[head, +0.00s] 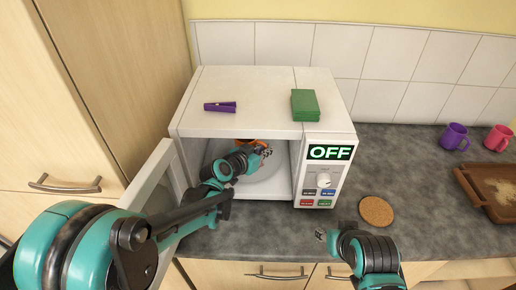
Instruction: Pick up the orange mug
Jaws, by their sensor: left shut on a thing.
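The orange mug (251,142) is inside the open microwave, on the pale turntable (262,172). Only a part of it shows, behind my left gripper. My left arm comes in from the left through the microwave opening. My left gripper (265,150) is at the mug and shut on it; its fingers partly cover the mug. My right gripper (321,234) is low in front of the microwave, over the counter's front edge, small in view and apart from the mug.
The microwave (240,102) has its door (152,182) swung open to the left. A purple clip (220,107) and a green block (305,105) lie on top. A cork coaster (376,211), purple mug (454,137), pink mug (497,138) and brown tray (487,190) are on the counter, right.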

